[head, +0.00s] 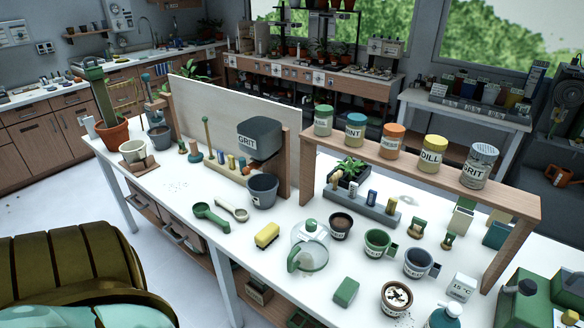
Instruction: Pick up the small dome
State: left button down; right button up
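A small clear dome (311,236) with a green knob on top stands on the white workbench, near the front edge in the middle of the head view. A green curved handle or rim part (293,261) shows at its front left; I cannot tell whether it belongs to the dome or to a separate piece. Neither of my grippers is in view, and nothing touches the dome.
A yellow sponge (267,235) lies left of the dome. A dark cup (341,226), a green mug (376,243) and a green block (346,291) stand close to its right. A wooden shelf (420,175) with several jars spans the bench behind.

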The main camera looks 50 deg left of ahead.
aim_at(309, 253)
jog(key=u, duration=1.35)
